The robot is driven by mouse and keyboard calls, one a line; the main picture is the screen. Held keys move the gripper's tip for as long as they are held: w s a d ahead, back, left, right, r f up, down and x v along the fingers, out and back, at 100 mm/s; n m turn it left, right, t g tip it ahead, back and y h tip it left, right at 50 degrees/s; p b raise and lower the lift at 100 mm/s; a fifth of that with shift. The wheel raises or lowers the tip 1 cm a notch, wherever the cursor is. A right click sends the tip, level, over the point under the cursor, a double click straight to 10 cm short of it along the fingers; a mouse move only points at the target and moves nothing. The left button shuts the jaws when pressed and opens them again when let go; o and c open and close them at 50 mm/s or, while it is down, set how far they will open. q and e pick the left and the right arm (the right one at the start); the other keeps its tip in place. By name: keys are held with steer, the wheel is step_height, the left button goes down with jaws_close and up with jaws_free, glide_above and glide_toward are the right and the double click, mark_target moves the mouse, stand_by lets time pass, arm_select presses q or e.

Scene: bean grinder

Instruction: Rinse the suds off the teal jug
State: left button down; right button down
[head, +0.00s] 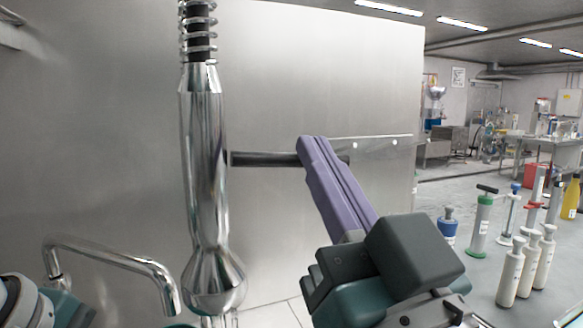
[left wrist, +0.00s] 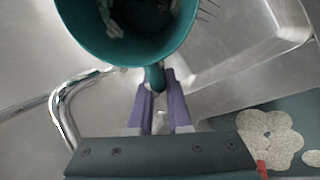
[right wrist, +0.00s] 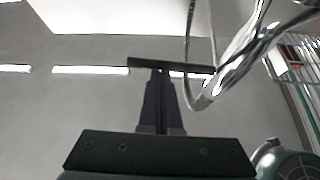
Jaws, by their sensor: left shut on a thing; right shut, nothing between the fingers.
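The teal jug (left wrist: 125,50) shows in the left wrist view, with pale lumps that look like suds (left wrist: 110,20) inside. My left gripper (left wrist: 160,82) is shut on the jug's handle (left wrist: 154,76). In the head view only a teal sliver shows at the bottom edge, below the sprayer. The chrome sprayer (head: 205,170) hangs upright from its spring, with a dark lever bar (head: 262,159) sticking out to the right. My right gripper (head: 315,142) is shut and empty, its purple fingers across this bar; whether they press on it I cannot tell.
A bent chrome faucet (head: 110,256) stands left of the sprayer. A steel wall panel (head: 300,70) rises behind. Several pump bottles (head: 510,275) stand at the right. The left wrist view shows the steel basin (left wrist: 250,45) and a dark mat with a pale flower shape (left wrist: 268,138).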

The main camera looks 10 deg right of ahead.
steer(key=shift+f, duration=0.25)
